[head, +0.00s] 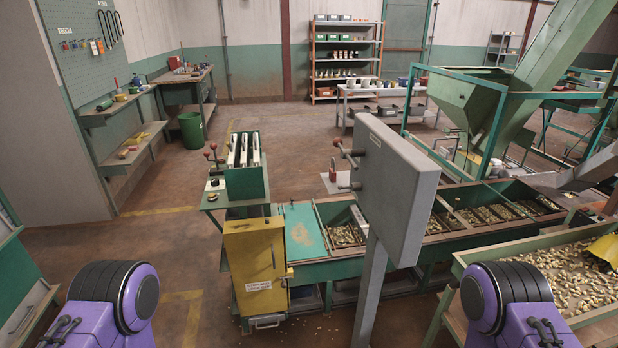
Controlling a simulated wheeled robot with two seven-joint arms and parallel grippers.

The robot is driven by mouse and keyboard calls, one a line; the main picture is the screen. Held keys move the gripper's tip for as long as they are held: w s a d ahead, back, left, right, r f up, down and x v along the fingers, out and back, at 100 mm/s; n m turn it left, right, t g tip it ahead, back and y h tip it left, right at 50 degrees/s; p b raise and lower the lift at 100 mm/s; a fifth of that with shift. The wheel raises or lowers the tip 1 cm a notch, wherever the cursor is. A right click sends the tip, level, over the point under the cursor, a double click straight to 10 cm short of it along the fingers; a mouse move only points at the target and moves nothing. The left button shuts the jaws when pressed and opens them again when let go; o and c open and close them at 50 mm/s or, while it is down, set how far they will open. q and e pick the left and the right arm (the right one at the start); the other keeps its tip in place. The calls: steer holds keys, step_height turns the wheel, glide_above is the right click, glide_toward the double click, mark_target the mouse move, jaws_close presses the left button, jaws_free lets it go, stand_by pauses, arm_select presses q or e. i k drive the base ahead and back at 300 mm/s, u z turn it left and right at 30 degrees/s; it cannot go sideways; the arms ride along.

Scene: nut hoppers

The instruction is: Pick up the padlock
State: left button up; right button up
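A small red thing with a narrow top, which looks like a padlock (333,172), stands near a pale flat surface just left of the grey control box. It is small, and I cannot tell exactly what it rests on. Several small coloured things, perhaps also padlocks or tags (97,46), hang on the pegboard at the upper left. My two purple arms show only in part at the bottom left and bottom right corners. Neither gripper is in view.
The grey control box (397,190) on its post stands in front of the green sorting trough (330,268). A yellow cabinet (255,262) and a green machine with red-knobbed levers (246,181) stand left of it. A nut tray (452,268) is at right. The floor at left is open.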

mark_target(332, 173)
steer(key=u, duration=1.7)
steer(key=i, duration=2.65)
steer(key=z, duration=3.4)
